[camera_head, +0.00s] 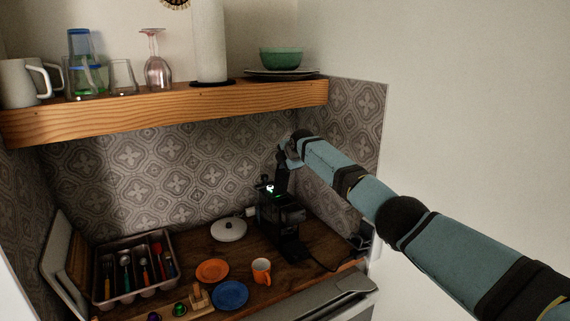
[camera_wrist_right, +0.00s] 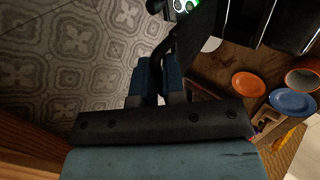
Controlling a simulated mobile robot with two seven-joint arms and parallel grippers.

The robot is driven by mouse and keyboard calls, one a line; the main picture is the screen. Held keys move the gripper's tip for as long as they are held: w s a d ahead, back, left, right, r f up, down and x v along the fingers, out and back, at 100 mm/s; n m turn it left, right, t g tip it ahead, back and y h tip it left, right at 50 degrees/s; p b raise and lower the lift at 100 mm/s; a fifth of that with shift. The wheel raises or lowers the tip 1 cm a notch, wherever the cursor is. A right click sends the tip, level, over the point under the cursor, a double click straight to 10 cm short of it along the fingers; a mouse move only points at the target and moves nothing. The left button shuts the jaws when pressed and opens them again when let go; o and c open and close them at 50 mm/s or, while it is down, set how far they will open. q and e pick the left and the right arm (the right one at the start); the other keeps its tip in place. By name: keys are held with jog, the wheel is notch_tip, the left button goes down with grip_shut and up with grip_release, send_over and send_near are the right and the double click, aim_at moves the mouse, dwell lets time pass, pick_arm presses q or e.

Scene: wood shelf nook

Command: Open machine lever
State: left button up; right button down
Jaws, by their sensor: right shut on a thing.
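The black coffee machine (camera_head: 285,221) stands on the wooden counter near the right wall, with a lit display on top. Its dark lever (camera_head: 281,178) points up above the body. My right gripper (camera_head: 286,152) is at the lever's upper end, its arm coming in from the right. In the right wrist view the two blue fingers of my right gripper (camera_wrist_right: 156,80) are shut on the black lever (camera_wrist_right: 178,42), which runs up towards the machine. The grip itself is partly hidden by the fingers and the gripper body. My left gripper does not show.
A wooden shelf (camera_head: 170,117) with mugs, glasses and a green bowl (camera_head: 281,58) hangs above.

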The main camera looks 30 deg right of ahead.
jog(key=shift+a, duration=0.1)
jog(key=c, duration=1.2)
grip_release()
jog(key=shift+c, duration=0.2)
jog(key=shift+s, duration=0.25)
jog(key=b+v, duration=0.2)
jog(key=v, duration=1.2)
jog(key=shift+w+r, duration=0.15)
jog(key=shift+w, duration=0.05)
